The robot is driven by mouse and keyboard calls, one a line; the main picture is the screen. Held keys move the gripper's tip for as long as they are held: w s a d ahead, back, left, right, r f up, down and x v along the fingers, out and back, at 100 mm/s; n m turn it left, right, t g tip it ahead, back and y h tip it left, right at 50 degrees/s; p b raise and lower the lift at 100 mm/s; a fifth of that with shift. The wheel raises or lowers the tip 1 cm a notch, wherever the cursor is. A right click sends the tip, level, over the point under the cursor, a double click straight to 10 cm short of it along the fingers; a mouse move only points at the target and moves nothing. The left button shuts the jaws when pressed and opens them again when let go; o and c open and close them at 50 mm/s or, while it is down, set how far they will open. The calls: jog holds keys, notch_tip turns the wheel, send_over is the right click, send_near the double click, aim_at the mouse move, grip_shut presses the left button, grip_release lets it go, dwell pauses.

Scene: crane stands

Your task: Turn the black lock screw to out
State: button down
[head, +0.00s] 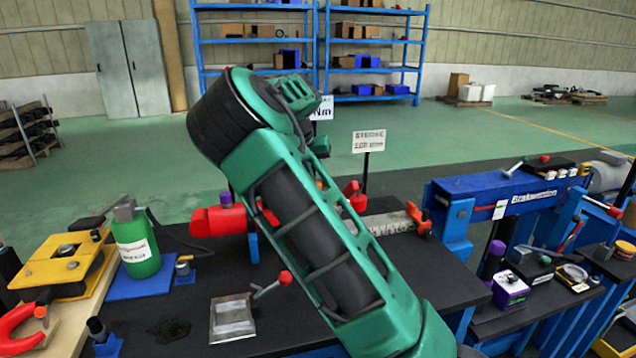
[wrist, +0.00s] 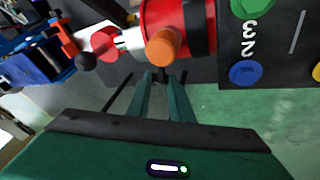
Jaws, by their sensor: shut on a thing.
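In the wrist view, the two green fingers of my gripper (wrist: 162,82) reach up from the green palm and come together on a small dark piece, the black lock screw (wrist: 161,73). The screw lies just below an orange knob (wrist: 163,47) on a red cylindrical unit (wrist: 185,22). The fingertips hide most of it, so its turned position cannot be told. In the head view, my green arm crosses the middle and hides my gripper and the screw. Part of a red unit (head: 212,221) shows left of the arm.
A dark panel with a green button (wrist: 252,6) and a blue button (wrist: 246,72) stands right of the unit in the wrist view. In the head view, a green bottle (head: 137,245), a yellow fixture (head: 62,265) and a blue crane beam (head: 510,190) flank the dark bench.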

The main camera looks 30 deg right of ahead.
jog(key=n+y, duration=0.1)
jog(key=n+t+y, duration=0.1)
jog(key=n, duration=0.1)
jog(key=shift+s+d+r+n+t+y, duration=0.1)
jog(key=shift+s+d+n+t+y, duration=0.1)
jog(key=shift+n+t+y, duration=0.1)
jog(key=n+y, duration=0.1)
jog(key=d+n+y, duration=0.1)
jog(key=n+y, duration=0.1)
jog(key=shift+s+n+t, duration=0.1)
jog(key=shift+n+t, duration=0.2)
jog(key=shift+t, duration=0.1)
jog(key=shift+w+d+f+n+g+y, duration=0.1)
jog(key=shift+d+n+g+y, duration=0.15)
jog(key=shift+n+y, duration=0.8)
jog(key=shift+w+d+f+n+g+y, duration=0.1)
jog(key=shift+n+g+y, duration=0.1)
jog(key=shift+n+y, duration=0.85)
jog(key=shift+d+n+g+y, duration=0.25)
jog(key=shift+n+y, duration=0.65)
jog(key=shift+n, duration=0.3)
jog(key=shift+n+y, duration=0.3)
jog(key=shift+n, duration=0.1)
jog(key=c, duration=1.6)
grip_release()
jog(key=shift+d, duration=0.1)
jog(key=shift+r, duration=0.1)
